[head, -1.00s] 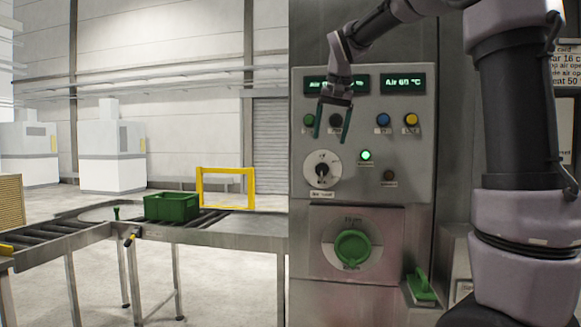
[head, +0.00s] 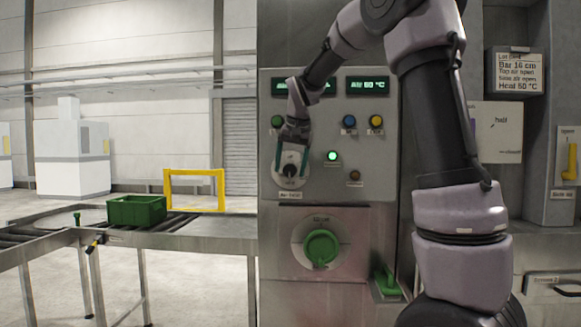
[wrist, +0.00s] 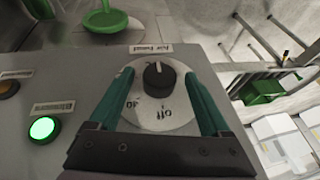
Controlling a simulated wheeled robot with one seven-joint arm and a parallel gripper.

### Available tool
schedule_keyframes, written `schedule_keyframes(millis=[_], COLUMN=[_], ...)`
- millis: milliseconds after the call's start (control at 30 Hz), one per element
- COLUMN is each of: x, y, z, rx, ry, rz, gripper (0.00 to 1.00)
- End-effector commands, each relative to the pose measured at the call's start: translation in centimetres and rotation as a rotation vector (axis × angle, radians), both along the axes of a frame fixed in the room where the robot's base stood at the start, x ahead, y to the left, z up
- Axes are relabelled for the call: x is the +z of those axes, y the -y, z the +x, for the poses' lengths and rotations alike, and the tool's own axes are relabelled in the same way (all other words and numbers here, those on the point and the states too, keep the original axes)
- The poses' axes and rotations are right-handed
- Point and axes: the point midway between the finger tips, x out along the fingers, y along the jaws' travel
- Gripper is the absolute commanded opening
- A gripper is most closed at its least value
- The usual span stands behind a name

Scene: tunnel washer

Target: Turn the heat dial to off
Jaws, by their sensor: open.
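The heat dial (head: 291,169) is a black knob on a round white plate on the grey control panel, above a small label. In the wrist view the knob (wrist: 159,79) sits in the middle of the plate, with "Off" (wrist: 166,112) printed on the plate's near side. A pale mark shows on the knob's far edge, on the label side, away from "Off". My gripper (head: 291,171) is open, its green fingers on either side of the dial. In the wrist view my gripper (wrist: 158,66) straddles the knob, with gaps on both sides; I see no contact.
A lit green lamp (head: 333,156) and blue (head: 349,121) and yellow (head: 376,121) buttons are nearby. A green round handle (head: 321,247) is below. A green crate (head: 137,210) stands on the conveyor at left. A notice (head: 516,72) hangs at right.

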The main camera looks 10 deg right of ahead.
Motion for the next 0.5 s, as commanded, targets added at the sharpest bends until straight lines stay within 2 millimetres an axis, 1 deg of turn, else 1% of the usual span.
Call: schedule_keyframes(millis=[67, 100, 167, 200, 300, 500], x=[0.01, 0.01, 0.01, 0.01, 0.02, 0.02], y=[0.01, 0.01, 0.01, 0.01, 0.01, -0.01], z=[-0.01, -0.01, -0.01, -0.01, -0.01, -0.01], rx=[0.0, 0.0, 0.0, 0.0, 0.0, 0.001], ry=[0.0, 0.0, 0.0, 0.0, 0.0, -0.003], rz=[0.0, 0.0, 0.0, 0.0, 0.0, -0.011], gripper=[0.81, 0.74, 0.51, 0.36, 0.0, 0.0])
